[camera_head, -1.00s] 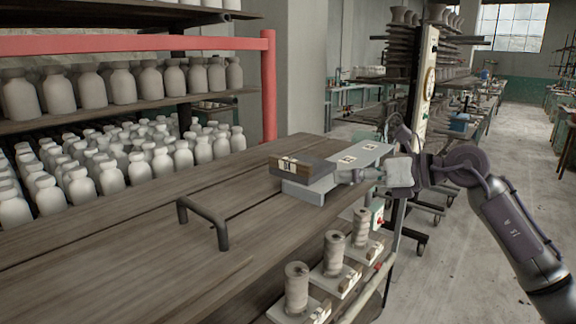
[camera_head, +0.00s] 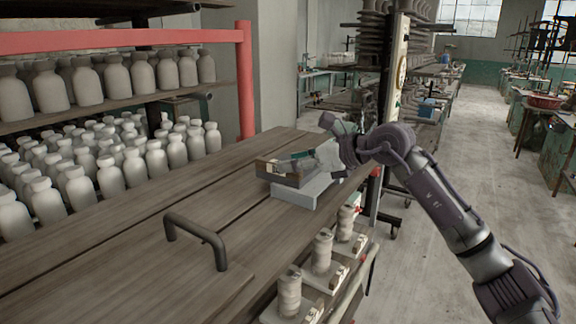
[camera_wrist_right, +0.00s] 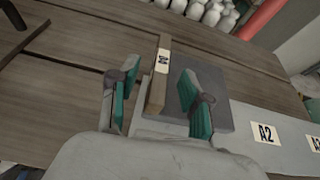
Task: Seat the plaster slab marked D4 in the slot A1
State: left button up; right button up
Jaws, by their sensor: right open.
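The plaster slab (camera_wrist_right: 218,112) is dark grey with a wooden edge strip and a small pale label, whose marking I cannot read surely. In the head view the slab (camera_head: 267,172) lies at the near left end of the pale grey slotted base (camera_head: 309,193). In the wrist view the base (camera_wrist_right: 287,146) shows labels A2 and A3; no A1 label shows. My right gripper (camera_wrist_right: 160,84) is open, its green-padded fingers on either side of the wooden strip. It also shows over the slab in the head view (camera_head: 298,161). Whether the slab is down in a slot is hidden. My left gripper is not in view.
A dark bar handle (camera_head: 197,237) stands on the wooden tabletop (camera_head: 120,270) at the front left. Several grey spools (camera_head: 322,252) on small plates line the right side, below the tabletop. White bottles (camera_head: 110,173) fill the shelves at left. The tabletop around the handle is clear.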

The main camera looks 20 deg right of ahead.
aim_at(266, 169)
jog(key=p+x, duration=0.3)
jog(key=x, duration=0.1)
jog(key=shift+w+r, duration=0.1)
jog(key=shift+w, duration=0.05)
jog(key=shift+w+a+f, duration=0.25)
jog(key=shift+w, duration=0.05)
jog(key=shift+s+d, duration=0.1)
jog(key=shift+s, duration=0.05)
jog(key=c, duration=0.4)
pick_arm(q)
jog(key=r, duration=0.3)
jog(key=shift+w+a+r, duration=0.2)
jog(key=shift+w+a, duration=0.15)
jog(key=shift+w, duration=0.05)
pick_arm(e)
grip_shut()
jog(key=shift+r, duration=0.15)
